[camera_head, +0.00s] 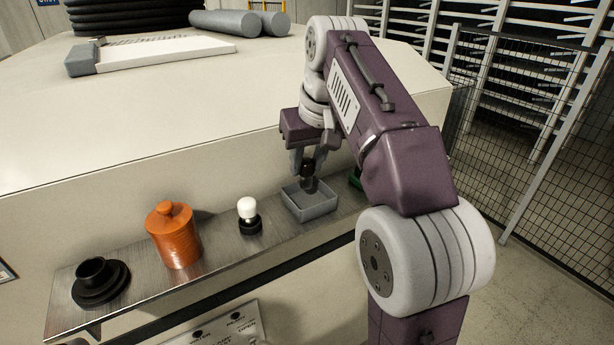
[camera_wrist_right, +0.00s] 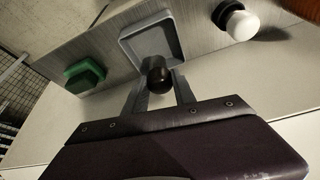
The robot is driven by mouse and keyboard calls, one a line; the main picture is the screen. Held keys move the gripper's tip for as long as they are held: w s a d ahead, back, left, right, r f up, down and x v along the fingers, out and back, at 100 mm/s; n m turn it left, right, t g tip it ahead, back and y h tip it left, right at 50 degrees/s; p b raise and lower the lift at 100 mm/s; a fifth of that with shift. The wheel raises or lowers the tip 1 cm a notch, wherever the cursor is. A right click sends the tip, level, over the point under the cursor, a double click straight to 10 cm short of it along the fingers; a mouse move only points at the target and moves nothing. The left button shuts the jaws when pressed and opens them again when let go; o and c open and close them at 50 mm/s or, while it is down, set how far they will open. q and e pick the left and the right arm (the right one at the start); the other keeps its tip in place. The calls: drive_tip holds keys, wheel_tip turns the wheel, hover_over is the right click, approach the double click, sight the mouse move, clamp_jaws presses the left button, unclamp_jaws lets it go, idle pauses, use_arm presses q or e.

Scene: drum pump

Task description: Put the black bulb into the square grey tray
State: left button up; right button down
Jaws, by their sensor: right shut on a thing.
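The black bulb (camera_head: 308,170) is held between the fingers of my right gripper (camera_head: 308,165). It hangs over the square grey tray (camera_head: 318,210), with its lower end at or just inside the tray opening. In the right wrist view the bulb (camera_wrist_right: 157,76) shows between the fingertips (camera_wrist_right: 158,92), in front of the near edge of the grey tray (camera_wrist_right: 148,38). I cannot tell whether the bulb touches the tray floor. The tray's visible inside is otherwise empty. My left gripper is not in view.
On the metal shelf (camera_head: 215,262), left of the tray, stand a white bulb (camera_head: 247,208) in a black base, an orange lidded jar (camera_head: 174,238) and a black stepped fitting (camera_head: 98,282). A green square item (camera_wrist_right: 85,75) lies on the tray's other side, mostly hidden by my arm in the head view.

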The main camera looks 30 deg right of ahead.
sight(309, 186)
drive_tip(key=shift+s+a+f, duration=0.1)
drive_tip(key=shift+s+f, duration=1)
drive_tip(key=shift+f, duration=0.1)
drive_tip(key=shift+s+f, duration=0.15)
drive_tip(key=shift+f, duration=0.15)
drive_tip(key=shift+w+f, duration=0.3)
drive_tip(key=shift+w, duration=0.65)
drive_tip(key=c, duration=1.3)
unclamp_jaws()
drive_tip(key=shift+w, duration=0.1)
drive_tip(key=shift+o, duration=1.3)
drive_tip(key=shift+s+r, duration=0.15)
drive_tip(key=shift+s, duration=0.5)
drive_tip(key=shift+r, duration=0.55)
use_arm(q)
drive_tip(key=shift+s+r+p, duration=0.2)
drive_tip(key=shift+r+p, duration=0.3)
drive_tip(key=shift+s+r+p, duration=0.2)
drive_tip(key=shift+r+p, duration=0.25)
use_arm(e)
drive_tip(key=v, duration=1)
drive_tip(key=shift+r, duration=0.35)
